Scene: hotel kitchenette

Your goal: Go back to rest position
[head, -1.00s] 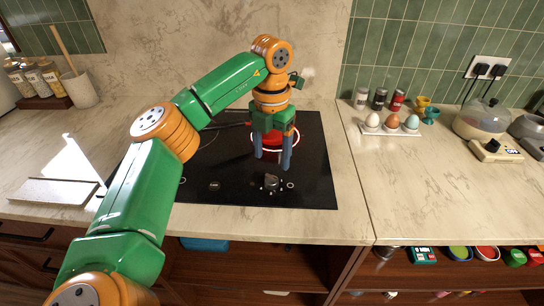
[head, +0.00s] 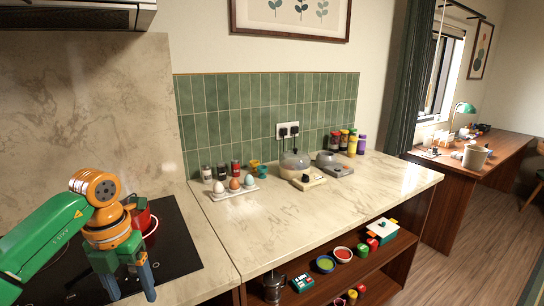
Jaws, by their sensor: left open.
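My left gripper (head: 131,284) is at the lower left of the head view, over the front of the black cooktop (head: 176,258). Its two blue-grey fingers point down and are spread apart, with nothing seen between them. A red pot (head: 139,217) stands on the cooktop just behind the gripper, partly hidden by my left arm. My right gripper is not in the picture.
On the counter (head: 330,205) stand a white tray of eggs (head: 234,191), small spice jars (head: 221,171), an egg cooker (head: 294,165) and another appliance (head: 334,163). A shelf below holds bowls and boxes. Open floor and a desk (head: 470,165) lie at right.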

